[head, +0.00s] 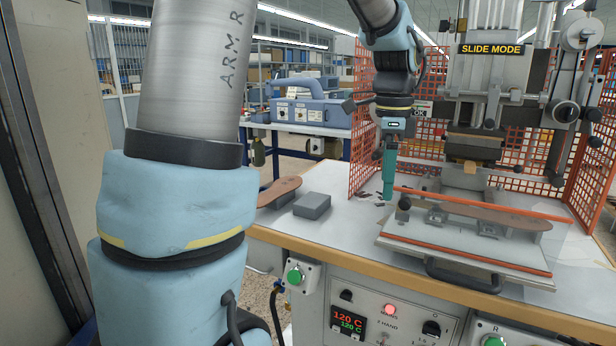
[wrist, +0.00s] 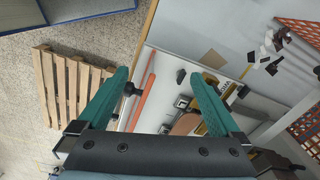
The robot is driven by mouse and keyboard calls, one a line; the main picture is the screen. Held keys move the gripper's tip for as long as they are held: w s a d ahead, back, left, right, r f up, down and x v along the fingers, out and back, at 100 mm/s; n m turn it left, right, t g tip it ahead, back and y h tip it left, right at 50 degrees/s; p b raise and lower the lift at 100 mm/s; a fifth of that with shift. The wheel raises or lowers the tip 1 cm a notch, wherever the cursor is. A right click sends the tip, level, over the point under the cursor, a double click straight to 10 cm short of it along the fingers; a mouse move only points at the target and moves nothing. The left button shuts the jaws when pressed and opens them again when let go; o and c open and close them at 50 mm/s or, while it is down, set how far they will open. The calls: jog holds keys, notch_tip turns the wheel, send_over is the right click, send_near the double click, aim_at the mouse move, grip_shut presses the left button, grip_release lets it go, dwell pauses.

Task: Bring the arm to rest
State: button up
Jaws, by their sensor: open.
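My gripper (head: 389,178) hangs pointing down above the machine bench, left of the stamping press, in the head view. In the wrist view its two green fingers (wrist: 160,95) stand wide apart with nothing between them. Below and beyond them is the sliding plate (wrist: 148,62) of the press. The same sliding plate (head: 470,255) shows in the head view with a brown sole (head: 480,214) lying on its fixture. My gripper's fingertips are near the plate's left end; I cannot tell the exact gap.
A grey block (head: 312,206) and another brown sole (head: 279,191) lie on the bench at left. Orange mesh guards (head: 365,150) stand around the press (head: 480,120). In the wrist view a wooden pallet (wrist: 70,85) lies on the floor. Dark scraps (wrist: 268,52) lie on the bench.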

jog(key=s+a+f+n, duration=0.2)
jog(key=a+f+n, duration=0.2)
jog(key=a+n, duration=0.2)
jog(key=s+a+f+n+t, duration=0.1)
jog(key=s+a+f+n, duration=0.1)
jog(key=a+f+n, duration=0.2)
jog(key=s+a+f+n, duration=0.2)
jog(key=a+f+n, duration=0.3)
jog(key=a+n, duration=0.4)
jog(key=a, duration=0.3)
jog(key=shift+s+n, duration=0.3)
